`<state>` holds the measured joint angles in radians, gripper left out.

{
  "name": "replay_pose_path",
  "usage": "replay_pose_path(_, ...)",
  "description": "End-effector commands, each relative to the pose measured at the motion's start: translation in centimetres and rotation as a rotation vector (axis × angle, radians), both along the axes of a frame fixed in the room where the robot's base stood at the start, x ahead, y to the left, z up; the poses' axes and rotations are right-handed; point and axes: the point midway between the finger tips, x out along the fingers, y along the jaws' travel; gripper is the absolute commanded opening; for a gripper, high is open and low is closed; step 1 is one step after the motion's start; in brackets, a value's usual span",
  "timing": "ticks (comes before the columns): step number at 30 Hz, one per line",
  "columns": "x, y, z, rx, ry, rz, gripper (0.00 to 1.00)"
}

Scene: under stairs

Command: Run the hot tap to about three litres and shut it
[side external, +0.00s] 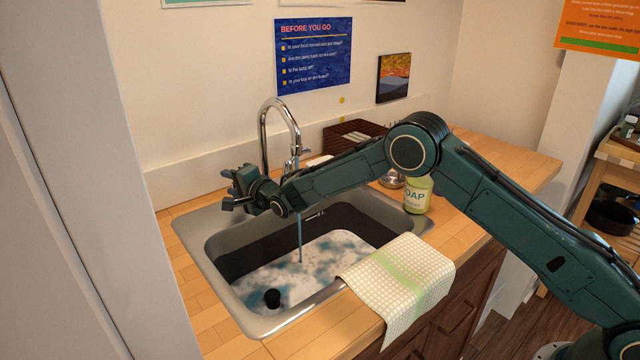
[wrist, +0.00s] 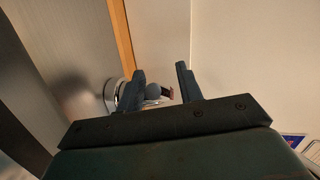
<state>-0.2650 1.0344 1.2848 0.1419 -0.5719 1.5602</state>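A chrome gooseneck tap (side external: 264,135) stands behind the steel sink (side external: 190,240). A thin bluish stream (side external: 300,240) falls from its spout side into the sink, partly hidden by my arm. White foam and bluish water (side external: 325,255) cover the sink's bottom. My gripper (side external: 232,186) is over the sink's back left edge, left of the tap. In the wrist view my gripper (wrist: 163,84) has its two fingers apart. Beyond them are a chrome fitting (wrist: 112,92) and a rounded grey part with a small reddish tab (wrist: 169,92); I cannot tell whether the fingers touch it.
A checked towel (side external: 400,285) hangs over the front right edge. A green soap bottle (side external: 418,195) stands right of the sink. A brown basket (side external: 350,135) is behind my arm. Bare counter (side external: 500,160) lies right.

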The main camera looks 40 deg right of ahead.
Motion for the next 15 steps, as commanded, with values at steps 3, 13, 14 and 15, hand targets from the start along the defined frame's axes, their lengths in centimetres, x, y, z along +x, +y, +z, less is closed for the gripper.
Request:
replay_pose_path(3,-0.1,0.0,0.1,0.000,0.000,0.000,0.36)
replay_pose_path(13,-1.7,-0.2,0.3,0.001,0.001,0.000,0.36)
replay_pose_path(14,-1.9,-0.3,0.4,0.001,0.001,0.000,0.36)
replay_pose_path(15,-2.3,-0.3,0.4,0.001,0.000,0.000,0.36)
